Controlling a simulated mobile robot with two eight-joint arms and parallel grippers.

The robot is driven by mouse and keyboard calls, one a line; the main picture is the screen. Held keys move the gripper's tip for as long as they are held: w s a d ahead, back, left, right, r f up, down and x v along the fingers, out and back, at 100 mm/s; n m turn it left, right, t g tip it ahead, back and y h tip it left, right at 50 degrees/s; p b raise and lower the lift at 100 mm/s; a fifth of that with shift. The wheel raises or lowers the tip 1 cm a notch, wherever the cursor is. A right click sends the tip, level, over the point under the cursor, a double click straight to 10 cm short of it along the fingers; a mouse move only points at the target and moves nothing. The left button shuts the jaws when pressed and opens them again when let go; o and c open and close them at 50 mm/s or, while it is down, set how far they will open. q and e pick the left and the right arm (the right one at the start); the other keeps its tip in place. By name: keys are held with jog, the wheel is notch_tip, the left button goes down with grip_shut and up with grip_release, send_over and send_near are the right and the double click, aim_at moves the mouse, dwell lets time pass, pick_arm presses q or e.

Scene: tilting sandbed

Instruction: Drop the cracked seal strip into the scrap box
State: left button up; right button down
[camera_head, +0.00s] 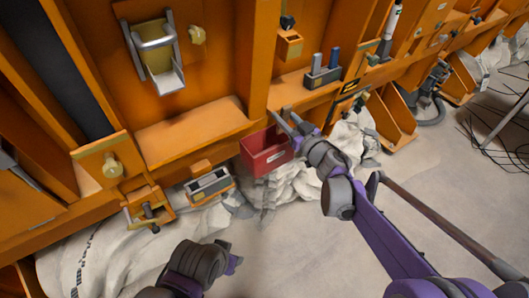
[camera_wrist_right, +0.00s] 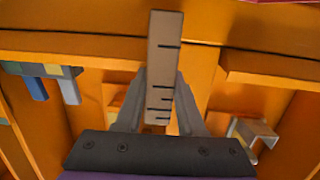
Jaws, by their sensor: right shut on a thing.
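A red box (camera_head: 262,160) with a small white label, which looks like the scrap box, stands against the orange frame in the head view. My right gripper (camera_head: 287,122) is over the box's right rim. In the right wrist view it is shut on a flat beige-grey strip (camera_wrist_right: 165,55) with several dark crack-like lines, the seal strip. The strip stands out beyond the fingers, and its lower part is between them. In the head view the strip is hard to make out. My left gripper (camera_head: 236,263) is low in the middle, apart from the box; its jaws are unclear.
A grey-topped tray (camera_head: 210,187) and an orange clamp-like fixture (camera_head: 150,210) sit left of the box. A holder with blue-topped pieces (camera_head: 323,72) is on the orange ledge above right. Pale rubble (camera_head: 290,188) lies below the box.

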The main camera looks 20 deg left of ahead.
aim_at(265, 124)
jog(key=shift+s+a+f+n+g+y+b, duration=0.15)
jog(key=shift+s+a+f+n+y+b, duration=0.15)
jog(key=shift+a+f, duration=0.3)
jog(key=shift+s+a+f+n+g+y+b, duration=0.15)
jog(key=shift+a+f+b, duration=0.2)
jog(key=shift+a+f, duration=0.25)
jog(key=f, duration=0.1)
jog(key=a+f+b, duration=0.1)
jog(key=w+a+f, duration=0.1)
jog(key=f, duration=0.1)
jog(key=shift+w, duration=0.1)
jog(key=shift+f+b, duration=0.3)
jog(key=shift+b, duration=0.05)
pick_arm(q)
jog(key=f, duration=0.1)
jog(key=a+f, duration=0.1)
jog(key=f, duration=0.1)
jog(key=w+f, duration=0.1)
jog(key=shift+a+f, duration=0.2)
jog(key=shift+a, duration=0.05)
pick_arm(e)
jog(key=shift+d+f, duration=0.1)
jog(key=shift+d, duration=0.15)
jog(key=shift+c, duration=2.2)
grip_release()
jog(key=shift+d+h, duration=0.2)
jog(key=shift+h, duration=0.05)
pick_arm(q)
jog(key=shift+d, duration=0.1)
